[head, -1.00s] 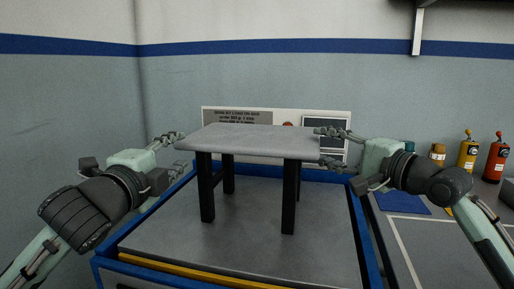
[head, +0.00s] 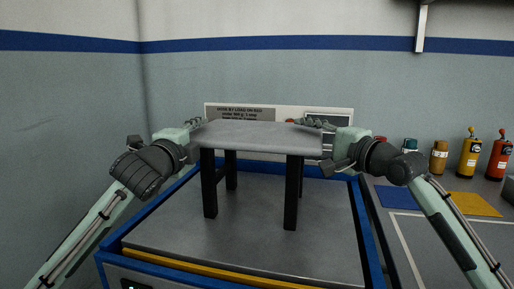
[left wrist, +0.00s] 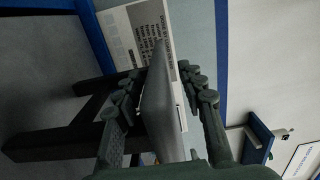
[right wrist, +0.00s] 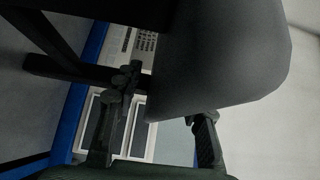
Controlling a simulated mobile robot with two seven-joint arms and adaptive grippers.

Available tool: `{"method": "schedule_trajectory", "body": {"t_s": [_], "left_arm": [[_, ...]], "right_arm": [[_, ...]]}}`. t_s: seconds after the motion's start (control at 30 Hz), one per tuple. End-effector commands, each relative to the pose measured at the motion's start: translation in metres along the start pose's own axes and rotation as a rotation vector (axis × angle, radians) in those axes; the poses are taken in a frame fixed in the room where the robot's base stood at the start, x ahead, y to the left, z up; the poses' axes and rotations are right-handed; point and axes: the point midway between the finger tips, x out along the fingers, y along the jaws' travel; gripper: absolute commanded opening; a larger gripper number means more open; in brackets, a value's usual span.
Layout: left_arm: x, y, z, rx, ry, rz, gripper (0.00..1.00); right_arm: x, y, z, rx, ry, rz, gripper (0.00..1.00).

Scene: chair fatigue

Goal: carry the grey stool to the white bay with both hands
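The grey stool (head: 255,136) stands upright on dark legs on a grey platform with a blue frame (head: 365,225). My left gripper (head: 196,123) is at the left edge of the seat, and my right gripper (head: 318,124) is at the right edge. In the left wrist view the seat edge (left wrist: 160,105) lies between my spread left fingers (left wrist: 160,88). In the right wrist view the seat corner (right wrist: 200,70) reaches between my spread right fingers (right wrist: 162,105). Neither gripper looks closed on the seat. A white outline (head: 402,240) on the grey surface at right may mark the white bay.
A sign panel (head: 240,112) stands behind the stool. Blue (head: 398,197) and yellow (head: 472,204) patches lie at right, with several bottles behind, including a yellow one (head: 470,156) and a red one (head: 496,158). The outlined grey area looks clear where visible.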

Motion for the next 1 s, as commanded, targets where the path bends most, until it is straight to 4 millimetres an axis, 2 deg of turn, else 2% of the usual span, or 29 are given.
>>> {"method": "schedule_trajectory", "body": {"t_s": [0.17, 0.47, 0.8, 1.0], "left_arm": [[0.0115, 0.0001, -0.0006, 0.0, 0.001, 0.0, 0.4], [0.0128, -0.0001, -0.0005, 0.0, 0.001, 0.0, 0.4], [0.0126, 0.0, -0.0002, 0.0, 0.0, 0.0, 0.0], [0.0125, 0.0001, -0.0002, 0.0, 0.0, 0.0, 0.0]], "right_arm": [[0.0076, 0.0, 0.0003, 0.0, 0.0, 0.0, 0.4], [0.0084, 0.0, 0.0003, -0.001, 0.0, 0.0, 0.4], [0.0082, 0.0002, 0.0002, -0.001, 0.0, 0.0, 0.0], [0.0082, 0.0002, 0.0001, -0.001, 0.0, 0.0, 0.0]]}}
